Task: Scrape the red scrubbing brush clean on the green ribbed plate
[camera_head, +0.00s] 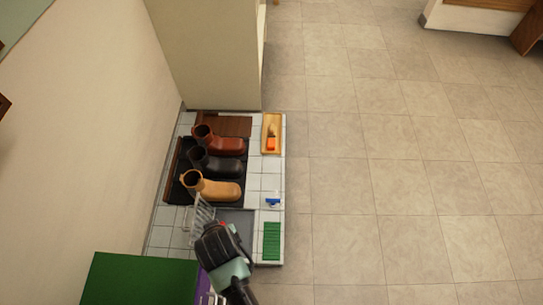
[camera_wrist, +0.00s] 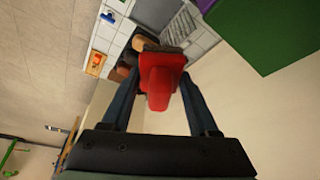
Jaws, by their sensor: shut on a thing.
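My gripper (camera_wrist: 160,92) is shut on the red scrubbing brush (camera_wrist: 160,80), which sits between the two fingers in the wrist view. In the head view my gripper (camera_head: 222,228) is over the front of the tiled platform, left of the green ribbed plate, and hides most of the brush. The green ribbed plate (camera_head: 271,240) lies flat at the platform's front right corner. The brush appears apart from it. I cannot make out the plate in the wrist view.
Three boots, red-brown (camera_head: 222,143), black (camera_head: 217,163) and tan (camera_head: 215,188), stand on a dark mat. A small blue item (camera_head: 273,203) lies behind the plate. A wooden tray (camera_head: 266,124) is farther back. A green-topped box (camera_head: 135,278) stands front left. The floor at right is clear.

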